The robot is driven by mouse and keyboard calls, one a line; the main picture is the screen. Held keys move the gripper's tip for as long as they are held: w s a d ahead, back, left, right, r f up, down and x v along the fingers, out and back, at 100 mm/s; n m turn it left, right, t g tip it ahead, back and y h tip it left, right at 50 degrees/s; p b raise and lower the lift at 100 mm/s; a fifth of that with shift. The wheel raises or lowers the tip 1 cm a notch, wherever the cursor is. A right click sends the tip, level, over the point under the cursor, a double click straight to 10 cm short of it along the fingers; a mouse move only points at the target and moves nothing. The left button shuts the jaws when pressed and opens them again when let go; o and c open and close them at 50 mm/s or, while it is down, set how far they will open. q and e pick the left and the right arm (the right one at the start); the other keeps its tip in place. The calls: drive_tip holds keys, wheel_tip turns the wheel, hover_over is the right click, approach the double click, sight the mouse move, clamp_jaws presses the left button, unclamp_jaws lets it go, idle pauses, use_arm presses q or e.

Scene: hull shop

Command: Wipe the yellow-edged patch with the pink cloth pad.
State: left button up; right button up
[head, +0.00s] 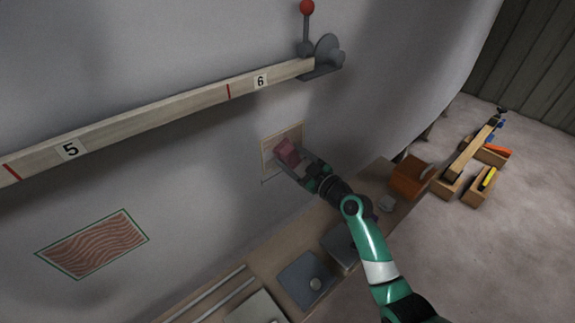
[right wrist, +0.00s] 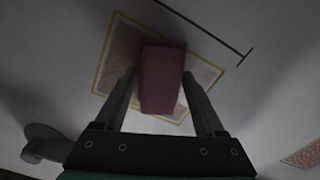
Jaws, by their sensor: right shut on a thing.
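The pink cloth pad (head: 287,153) is held at the hull wall in the head view, in front of the yellow-edged patch (head: 269,165). My right gripper (head: 294,171) is shut on the pad. In the right wrist view the pad (right wrist: 162,80) sits between the two fingers of the right gripper (right wrist: 160,92) and covers the middle of the yellow-edged patch (right wrist: 121,50). The patch looks brownish and mottled on both sides of the pad. I cannot tell whether the pad touches the wall. My left gripper is not in view.
A green-edged patch (head: 95,243) with wavy lines is on the wall at left. A numbered rail (head: 190,104) runs above, ending at a red-knobbed lever (head: 306,28). A bench (head: 285,242) below holds grey plates (head: 305,280) and an orange-brown block (head: 408,178).

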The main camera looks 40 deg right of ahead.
sight(297, 141)
drive_tip(key=shift+d+f, duration=0.15)
drive_tip(key=shift+d, duration=0.4)
drive_tip(key=shift+d+r, duration=0.2)
drive_tip(key=shift+d+f+b, duration=0.2)
drive_tip(key=shift+d+b, duration=0.1)
drive_tip(key=shift+b, duration=0.45)
drive_tip(key=shift+s+d+f+b, duration=0.1)
drive_tip(key=shift+d+b, duration=0.35)
drive_tip(key=d+b, duration=0.3)
drive_tip(key=shift+s+d, duration=0.1)
drive_tip(key=shift+d, duration=0.15)
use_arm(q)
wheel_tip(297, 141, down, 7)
use_arm(e)
drive_tip(key=shift+d, duration=0.3)
drive_tip(key=shift+d+r, duration=0.1)
drive_tip(key=shift+r, duration=0.15)
drive_tip(key=shift+r+p, duration=0.45)
drive_tip(key=shift+r, duration=0.5)
drive_tip(key=shift+a+p, duration=0.75)
drive_tip(key=shift+a, duration=0.5)
drive_tip(key=shift+a+p, duration=0.75)
drive_tip(key=shift+a, duration=0.5)
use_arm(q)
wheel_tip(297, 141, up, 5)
use_arm(e)
drive_tip(key=shift+w+a+f, duration=0.1)
drive_tip(key=shift+w+a, duration=0.1)
drive_tip(key=shift+a, duration=0.2)
